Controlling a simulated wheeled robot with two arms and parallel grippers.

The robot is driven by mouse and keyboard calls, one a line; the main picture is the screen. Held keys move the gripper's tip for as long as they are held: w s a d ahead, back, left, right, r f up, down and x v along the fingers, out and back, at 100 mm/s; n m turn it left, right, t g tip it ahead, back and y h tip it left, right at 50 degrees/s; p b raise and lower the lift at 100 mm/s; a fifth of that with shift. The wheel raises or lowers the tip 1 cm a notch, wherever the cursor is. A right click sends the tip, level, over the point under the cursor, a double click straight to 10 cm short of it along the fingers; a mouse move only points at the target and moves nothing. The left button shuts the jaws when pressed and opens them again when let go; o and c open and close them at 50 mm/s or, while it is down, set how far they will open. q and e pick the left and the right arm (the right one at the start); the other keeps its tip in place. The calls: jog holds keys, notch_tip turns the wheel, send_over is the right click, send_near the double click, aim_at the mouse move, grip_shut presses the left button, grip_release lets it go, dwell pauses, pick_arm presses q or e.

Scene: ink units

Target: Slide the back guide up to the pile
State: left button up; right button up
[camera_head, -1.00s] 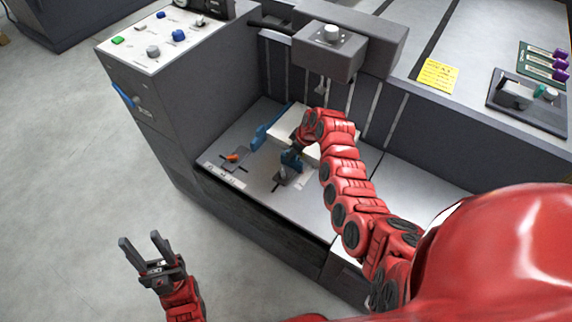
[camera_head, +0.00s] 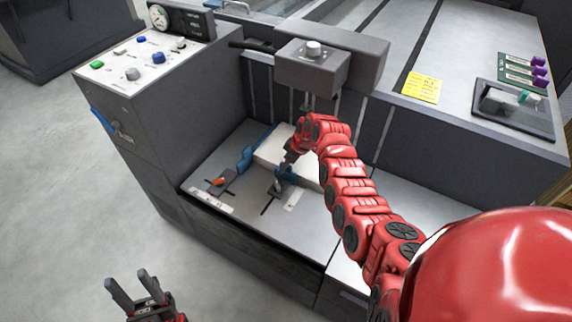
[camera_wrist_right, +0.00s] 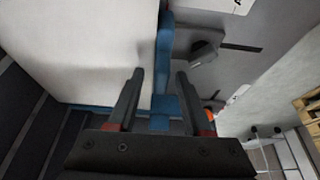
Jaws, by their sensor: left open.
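The white pile (camera_head: 262,150) lies on the feed deck under the machine's head and fills the upper left of the right wrist view (camera_wrist_right: 75,45). The back guide, which I take to be the blue one with a dark knob (camera_head: 287,177), stands along the pile's near side. It runs down the middle of the right wrist view (camera_wrist_right: 165,50), close against the pile. My right gripper (camera_wrist_right: 160,75) is at this guide, with its fingers apart and blue between them; finger contact is unclear. My left gripper (camera_head: 136,285) is open and empty over the floor.
Another blue guide (camera_head: 250,155) with an orange knob (camera_head: 218,182) stands at the pile's left side. A control cabinet (camera_head: 140,65) rises to the left. The machine's grey head (camera_head: 312,65) overhangs the pile.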

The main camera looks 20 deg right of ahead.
jog(key=p+v, duration=0.5)
jog(key=v, duration=1.2)
jog(key=shift+r+p, duration=0.2)
jog(key=shift+p, duration=0.2)
jog(key=shift+s+f, duration=0.1)
jog(key=shift+f, duration=0.05)
